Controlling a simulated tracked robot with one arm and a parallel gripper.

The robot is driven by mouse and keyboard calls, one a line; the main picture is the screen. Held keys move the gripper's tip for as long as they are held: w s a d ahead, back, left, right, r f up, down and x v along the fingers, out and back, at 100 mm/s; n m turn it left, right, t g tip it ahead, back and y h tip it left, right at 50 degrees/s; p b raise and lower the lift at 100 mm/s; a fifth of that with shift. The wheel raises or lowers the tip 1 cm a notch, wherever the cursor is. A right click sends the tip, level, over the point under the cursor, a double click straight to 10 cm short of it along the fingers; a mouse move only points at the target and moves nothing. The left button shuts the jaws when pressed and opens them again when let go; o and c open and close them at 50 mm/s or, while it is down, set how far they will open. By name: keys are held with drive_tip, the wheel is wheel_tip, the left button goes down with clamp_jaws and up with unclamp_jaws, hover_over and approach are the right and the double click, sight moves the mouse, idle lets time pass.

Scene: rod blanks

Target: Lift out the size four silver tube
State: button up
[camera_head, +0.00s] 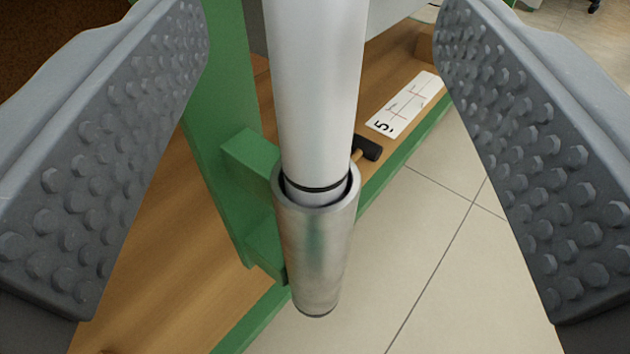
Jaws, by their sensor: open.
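A pale, silvery-white tube (315,90) stands in a short metal sleeve (318,255) at the middle of the view. A dark ring shows on the tube just above the sleeve's mouth; its lower end is hidden inside, and its top is out of frame. No size mark shows on the tube. My gripper (321,120) is open, with one studded grey jaw on each side of the tube. Clear gaps show between both jaws and the tube.
The sleeve is fixed to a green frame (222,130) above a wooden shelf (160,270) with a green edge. A white card marked 5 (405,103) and a black-headed hammer (367,148) lie on the shelf. Tiled floor (440,260) is clear at right.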

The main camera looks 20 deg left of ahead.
drive_tip(key=shift+b+x, duration=1.05)
drive_tip(key=shift+x, duration=2.05)
drive_tip(key=shift+f, duration=0.15)
drive_tip(key=c, duration=0.9)
